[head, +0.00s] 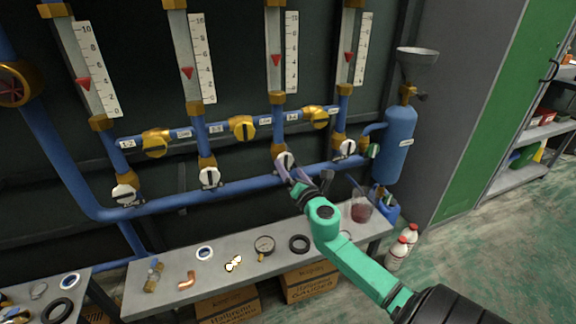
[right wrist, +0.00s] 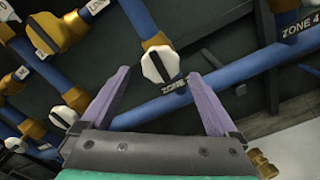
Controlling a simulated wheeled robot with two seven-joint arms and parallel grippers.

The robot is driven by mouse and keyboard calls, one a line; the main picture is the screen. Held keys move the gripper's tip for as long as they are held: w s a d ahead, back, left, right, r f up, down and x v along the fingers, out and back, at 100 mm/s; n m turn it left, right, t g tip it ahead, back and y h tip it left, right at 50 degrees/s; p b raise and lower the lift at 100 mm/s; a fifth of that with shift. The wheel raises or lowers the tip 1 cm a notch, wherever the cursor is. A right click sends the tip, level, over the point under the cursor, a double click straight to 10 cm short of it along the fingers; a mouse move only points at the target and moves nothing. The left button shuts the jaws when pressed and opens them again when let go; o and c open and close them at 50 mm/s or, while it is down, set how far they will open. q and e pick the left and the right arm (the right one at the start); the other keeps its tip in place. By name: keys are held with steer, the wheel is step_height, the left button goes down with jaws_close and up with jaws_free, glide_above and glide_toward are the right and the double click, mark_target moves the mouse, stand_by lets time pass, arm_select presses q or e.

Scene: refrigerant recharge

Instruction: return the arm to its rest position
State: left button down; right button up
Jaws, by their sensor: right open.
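My right gripper (head: 294,174) reaches up from the lower right in the head view, at the third white valve handle (head: 285,160) along the lower blue pipe. In the right wrist view its two purple fingers (right wrist: 160,100) are spread open. The white handle (right wrist: 160,65) lies between and beyond the fingertips, with a "ZONE" label under it. Nothing is held; whether a finger touches the handle cannot be told. My left gripper is in neither view.
Other white handles (head: 209,177) and yellow valves (head: 243,127) line the blue pipes close by. A blue cylinder (head: 394,145) with a funnel (head: 417,65) stands to the right. Below, a bench (head: 222,284) holds a gauge (head: 264,246), rings and a beaker (head: 361,208). Bottles (head: 397,254) stand on the floor.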

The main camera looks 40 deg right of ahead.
steer(key=shift+v, duration=1.9)
